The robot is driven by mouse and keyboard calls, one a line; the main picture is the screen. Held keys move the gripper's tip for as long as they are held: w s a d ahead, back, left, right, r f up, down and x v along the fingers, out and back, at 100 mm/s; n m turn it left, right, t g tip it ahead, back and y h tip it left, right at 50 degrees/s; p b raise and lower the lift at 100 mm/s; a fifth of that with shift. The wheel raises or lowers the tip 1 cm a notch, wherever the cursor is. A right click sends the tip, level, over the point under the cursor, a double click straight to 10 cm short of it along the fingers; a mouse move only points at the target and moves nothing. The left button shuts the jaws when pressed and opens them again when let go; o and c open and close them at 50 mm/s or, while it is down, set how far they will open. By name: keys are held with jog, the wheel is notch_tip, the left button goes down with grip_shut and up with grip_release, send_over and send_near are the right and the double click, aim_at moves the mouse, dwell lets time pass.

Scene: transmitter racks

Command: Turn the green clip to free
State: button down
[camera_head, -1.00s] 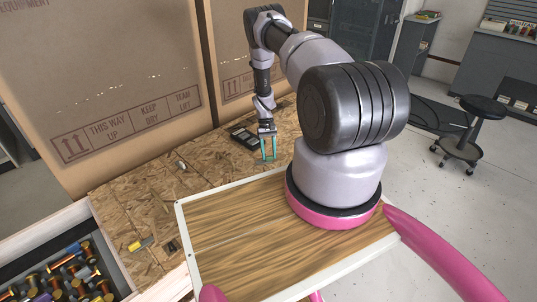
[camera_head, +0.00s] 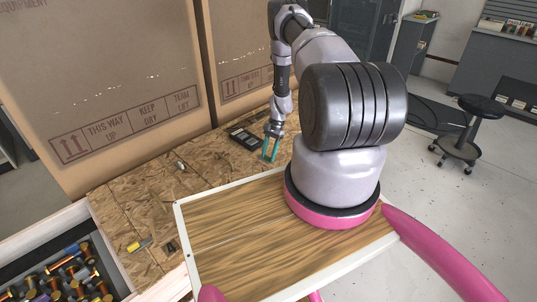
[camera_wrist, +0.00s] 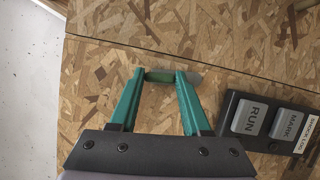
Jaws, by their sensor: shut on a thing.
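The green clip (camera_wrist: 160,76) lies across between my gripper's two teal fingertips in the wrist view, low over the chipboard. A greyish end (camera_wrist: 192,77) shows beside the right fingertip. My gripper (camera_wrist: 159,75) is shut on the green clip, with a fingertip at each side of it. In the head view my gripper (camera_head: 269,157) reaches down to the chipboard at a slant; the clip is too small and covered there to make out. I cannot read any marking for the free position.
A black box with RUN and MARK buttons (camera_wrist: 272,122) lies right of my gripper in the wrist view. It also shows in the head view (camera_head: 245,138). Big cartons (camera_head: 100,80) stand behind. A yellow piece (camera_head: 139,244) and a bin of bolts (camera_head: 65,275) are at left.

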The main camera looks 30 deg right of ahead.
jog(key=shift+m, duration=0.6)
jog(key=shift+t, duration=0.3)
jog(key=shift+c, duration=1.8)
grip_release()
jog(key=v, duration=1)
jog(key=shift+d+r, duration=0.3)
jog(key=shift+r, duration=0.05)
